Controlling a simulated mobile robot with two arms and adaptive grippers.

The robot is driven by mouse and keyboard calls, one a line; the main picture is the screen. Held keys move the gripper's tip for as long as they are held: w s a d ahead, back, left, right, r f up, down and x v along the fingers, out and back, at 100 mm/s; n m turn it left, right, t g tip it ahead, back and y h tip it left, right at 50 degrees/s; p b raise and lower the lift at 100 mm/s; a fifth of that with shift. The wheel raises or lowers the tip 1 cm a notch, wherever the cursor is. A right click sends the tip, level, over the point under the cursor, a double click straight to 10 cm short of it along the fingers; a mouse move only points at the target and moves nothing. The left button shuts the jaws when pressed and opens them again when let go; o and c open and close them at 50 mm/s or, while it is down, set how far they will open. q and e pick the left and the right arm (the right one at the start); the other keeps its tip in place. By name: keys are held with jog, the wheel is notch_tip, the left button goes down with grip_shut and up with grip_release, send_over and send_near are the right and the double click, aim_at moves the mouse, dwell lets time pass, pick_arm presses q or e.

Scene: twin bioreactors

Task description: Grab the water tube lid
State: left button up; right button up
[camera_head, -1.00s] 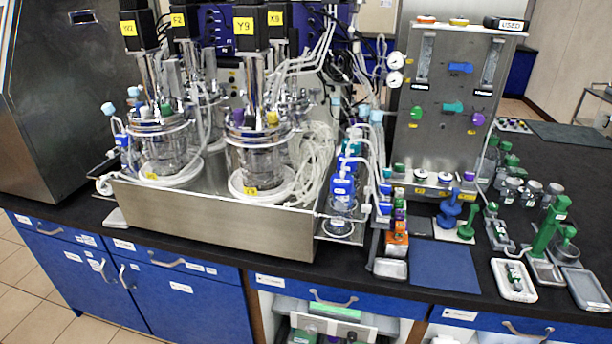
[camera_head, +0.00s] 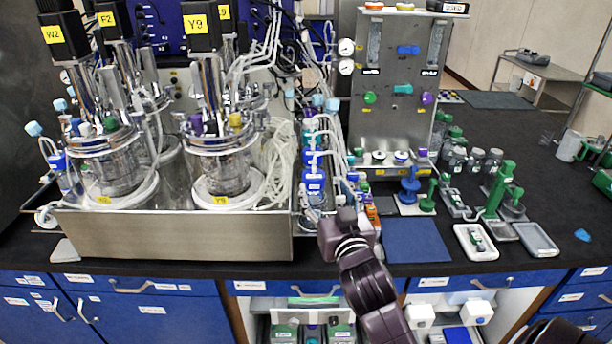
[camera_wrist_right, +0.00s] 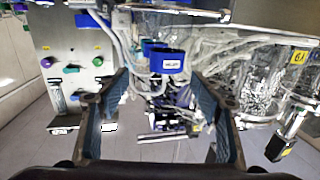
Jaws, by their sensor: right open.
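A blue lid with a white label (camera_wrist_right: 172,62) shows in the wrist view, ahead of and between the fingers of my right gripper (camera_wrist_right: 160,85). The fingers are spread apart with nothing between them. A second blue lid (camera_wrist_right: 150,46) sits just behind it. In the head view, blue-lidded bottles (camera_head: 314,184) stand in a row right of the steel tray. My right gripper (camera_head: 338,222) is just in front of this row and hides its front part. The label is too small to read, so I cannot tell which lid is the water tube's. My left gripper is out of view.
The steel tray (camera_head: 170,236) with glass vessels and hanging tubes borders the row on the left. A metal panel with coloured knobs (camera_head: 392,125) stands behind at right. A blue mat (camera_head: 416,240) lies clear to the right of my gripper.

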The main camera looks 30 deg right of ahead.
aim_at(315, 177)
jog(key=x, duration=0.2)
jog(key=p+x, duration=0.1)
jog(key=x, duration=0.1)
jog(key=a+p+x, duration=0.1)
jog(key=x, duration=0.1)
jog(key=shift+w+r, duration=0.2)
jog(key=shift+r, duration=0.05)
jog(key=shift+w+d+f+p, duration=0.2)
jog(key=shift+w+d+p, duration=0.1)
jog(key=shift+w, duration=0.3)
jog(key=shift+a, duration=0.1)
jog(key=shift+c, duration=0.3)
jog(key=c, duration=1.1)
